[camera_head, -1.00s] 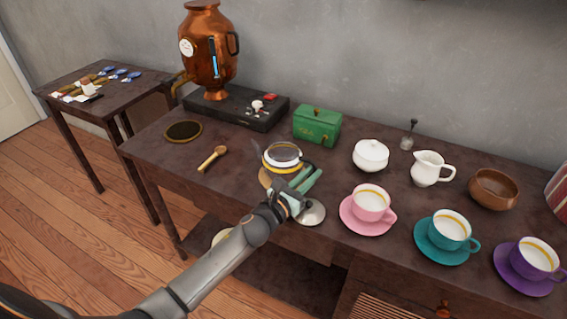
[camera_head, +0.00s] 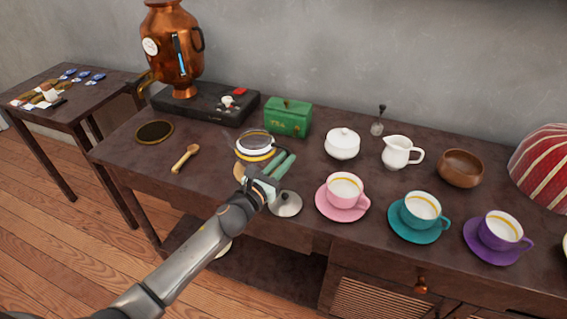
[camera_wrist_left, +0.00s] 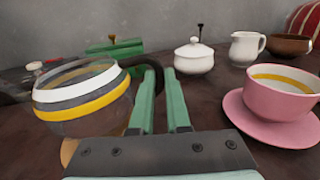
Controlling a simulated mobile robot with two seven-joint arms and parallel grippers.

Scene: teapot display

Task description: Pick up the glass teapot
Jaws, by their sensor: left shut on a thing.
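The glass teapot (camera_head: 256,152), clear with white and gold bands, stands upright on the dark table in the head view. It also fills the left of the left wrist view (camera_wrist_left: 82,105). Its black handle arcs toward my green fingers and passes between them near their tips. My left gripper (camera_head: 283,165) is shut on this handle, at the teapot's right side; the fingers show large in the left wrist view (camera_wrist_left: 163,85). The exact contact is partly hidden by the near finger. My right gripper is not in view.
A silver lid (camera_head: 285,204) lies close beside my left gripper. A pink cup (camera_head: 345,188) on its saucer stands to the right, then teal and purple cups. A green tea box (camera_head: 288,117) and white sugar bowl (camera_head: 342,146) stand behind. A wooden scoop (camera_head: 184,159) lies left.

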